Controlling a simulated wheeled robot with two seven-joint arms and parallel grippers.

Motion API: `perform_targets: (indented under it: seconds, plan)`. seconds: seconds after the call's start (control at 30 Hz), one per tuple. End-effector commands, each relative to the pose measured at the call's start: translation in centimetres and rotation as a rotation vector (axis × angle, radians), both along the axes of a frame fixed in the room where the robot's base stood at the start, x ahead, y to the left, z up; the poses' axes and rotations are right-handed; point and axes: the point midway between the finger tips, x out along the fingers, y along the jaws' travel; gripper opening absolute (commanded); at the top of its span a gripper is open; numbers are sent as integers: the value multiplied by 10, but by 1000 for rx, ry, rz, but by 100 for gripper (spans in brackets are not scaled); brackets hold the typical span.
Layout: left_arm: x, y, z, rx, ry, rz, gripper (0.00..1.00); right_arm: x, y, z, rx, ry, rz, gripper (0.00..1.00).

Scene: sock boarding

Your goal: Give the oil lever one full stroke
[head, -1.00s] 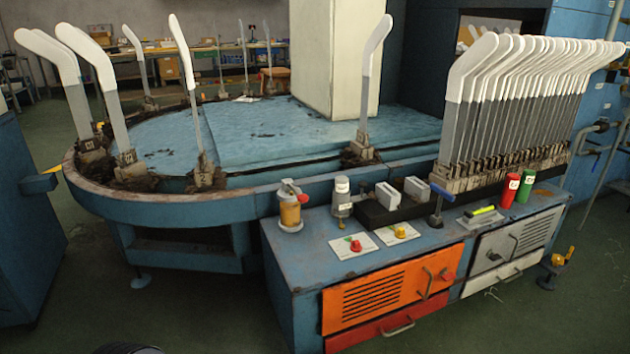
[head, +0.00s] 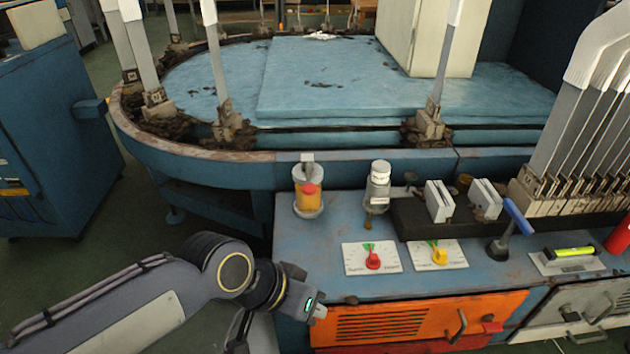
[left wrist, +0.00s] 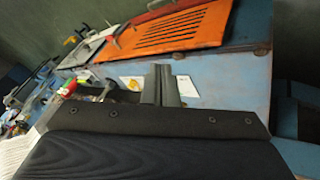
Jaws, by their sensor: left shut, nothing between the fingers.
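An oiler (head: 308,192) with an amber reservoir stands at the back left of the blue bench. A small red knob is at its front and a grey part sits on top; I take this as the oil lever, though the arm itself is hard to make out. My left gripper (head: 317,311) is low at the bench's front left, in front of the oiler and apart from it. In the left wrist view the two fingers (left wrist: 163,78) are together and empty. The oiler is not clearly visible there. My right gripper is in neither view.
A grey-topped bottle-like fitting (head: 378,185) stands right of the oiler. Two dial cards, with a red knob (head: 373,260) and a yellow knob (head: 439,256), lie in front. A blue-handled lever (head: 518,216) stands to the right. The orange panel (head: 400,322) is below.

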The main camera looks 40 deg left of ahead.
Motion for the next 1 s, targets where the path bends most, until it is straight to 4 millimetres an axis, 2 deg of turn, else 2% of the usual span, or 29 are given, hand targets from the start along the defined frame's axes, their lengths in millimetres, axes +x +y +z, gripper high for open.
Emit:
perform_targets:
  seconds: [0.07,0.13,0.27,0.4,0.53,0.6,0.7,0.8,0.9,1.0]
  plan:
    - [1,0,2,-4,2,3,0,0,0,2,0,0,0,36]
    - [5,0,12,-30,13,26,0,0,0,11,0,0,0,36]
    - [28,3,58,-169,75,160,0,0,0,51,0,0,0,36]
    - [80,21,125,-428,189,462,0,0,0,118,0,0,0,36]
    - [134,59,169,-671,297,820,0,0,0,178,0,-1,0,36]
    - [157,85,180,-778,342,1010,0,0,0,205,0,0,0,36]
    - [182,120,185,-898,388,1249,0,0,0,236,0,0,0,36]
    - [195,150,182,-980,412,1431,0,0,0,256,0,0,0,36]
    - [201,168,176,-1027,422,1545,0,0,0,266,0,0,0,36]
    - [203,176,171,-1049,424,1597,0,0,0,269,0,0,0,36]
